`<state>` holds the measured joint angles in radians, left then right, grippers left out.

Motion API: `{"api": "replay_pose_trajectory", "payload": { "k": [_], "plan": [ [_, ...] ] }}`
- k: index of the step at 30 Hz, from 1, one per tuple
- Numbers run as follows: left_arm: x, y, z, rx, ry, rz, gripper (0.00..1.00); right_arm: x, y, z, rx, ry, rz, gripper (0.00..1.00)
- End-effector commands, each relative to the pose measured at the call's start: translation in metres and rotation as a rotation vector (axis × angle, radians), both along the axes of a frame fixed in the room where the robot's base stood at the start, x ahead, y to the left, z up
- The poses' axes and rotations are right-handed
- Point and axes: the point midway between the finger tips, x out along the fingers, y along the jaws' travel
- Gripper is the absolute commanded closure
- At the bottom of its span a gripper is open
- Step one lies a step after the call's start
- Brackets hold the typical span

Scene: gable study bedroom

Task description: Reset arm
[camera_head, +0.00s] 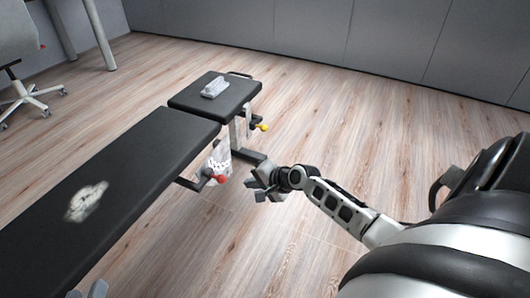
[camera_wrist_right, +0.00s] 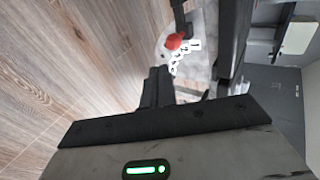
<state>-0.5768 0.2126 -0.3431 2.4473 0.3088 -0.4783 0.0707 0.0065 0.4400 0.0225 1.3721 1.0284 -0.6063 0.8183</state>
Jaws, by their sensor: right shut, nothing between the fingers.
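My right gripper (camera_head: 264,184) is shut and empty, just right of the black bench and above the wood floor. Its closed dark fingers (camera_wrist_right: 158,88) show in the right wrist view, pointing towards the bench frame. My right arm reaches in from the right. At the bottom edge of the head view, a small grey part of my left gripper (camera_head: 88,291) shows beside the bench; the rest is cut off, so its opening is unclear.
A black bench has a long pad (camera_head: 130,160) and a short pad (camera_head: 233,98). A white object (camera_head: 215,88) lies on the short pad. A red knob (camera_head: 220,179) and yellow knob (camera_head: 264,127) stick out. Floor (camera_head: 350,130) right of the bench is clear.

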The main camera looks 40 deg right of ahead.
Motion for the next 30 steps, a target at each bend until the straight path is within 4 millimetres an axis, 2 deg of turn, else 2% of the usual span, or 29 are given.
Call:
{"api": "replay_pose_trajectory", "payload": {
  "k": [1, 7, 19, 25, 30],
  "plan": [
    [-0.001, 0.001, 0.004, 0.028, 0.006, 0.001, 0.66, -0.010, -0.003, 0.011, -0.002, 0.002, 0.000, 1.00],
    [-0.002, 0.006, -0.003, 0.105, 0.014, 0.005, 0.66, -0.031, -0.010, 0.025, -0.001, 0.002, 0.001, 1.00],
    [-0.002, 0.008, -0.006, 0.134, 0.023, 0.007, 0.66, -0.036, -0.012, 0.032, -0.001, 0.001, 0.001, 1.00],
    [-0.002, 0.015, -0.003, 0.196, 0.105, 0.018, 0.66, -0.036, -0.012, 0.069, -0.001, 0.001, 0.001, 1.00],
    [-0.004, 0.024, -0.010, 0.260, 0.192, 0.025, 0.66, -0.036, -0.012, 0.098, -0.001, 0.002, 0.000, 1.00]
  ]
}}
